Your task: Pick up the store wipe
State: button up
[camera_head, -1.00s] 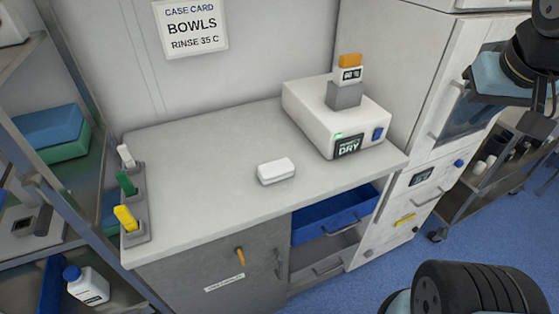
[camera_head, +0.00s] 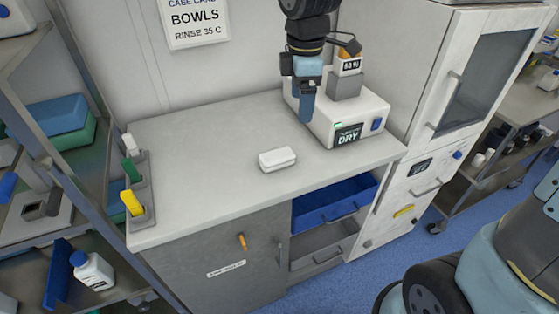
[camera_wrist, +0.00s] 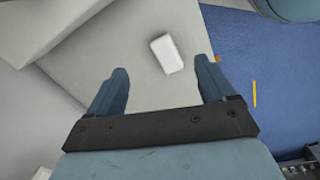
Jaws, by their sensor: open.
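The store wipe appears to be the small white block (camera_head: 277,159) lying flat on the grey counter (camera_head: 210,177), near its front middle. It also shows in the wrist view (camera_wrist: 166,54), beyond my fingertips and nearer the right finger. My gripper (camera_head: 306,112) is above the counter, up and to the right of the wipe in the head view, in front of the dryer's left part. In the wrist view its two blue fingers (camera_wrist: 161,70) are spread apart with nothing between them.
A rack with white, green and yellow items (camera_head: 132,203) stands at the left end. A blue drawer (camera_head: 325,207) sits open below.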

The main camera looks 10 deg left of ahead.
jog(key=s+a+f+n, duration=0.1)
jog(key=a+f+n, duration=0.25)
jog(key=a, duration=0.25)
send_over(277, 154)
jog(key=shift+g, duration=0.4)
jog(key=f, duration=0.7)
jog(key=shift+a+f, duration=0.2)
jog(key=shift+f, duration=0.15)
jog(key=shift+d+f, duration=0.15)
jog(key=shift+f, duration=2.5)
jog(key=c, duration=1)
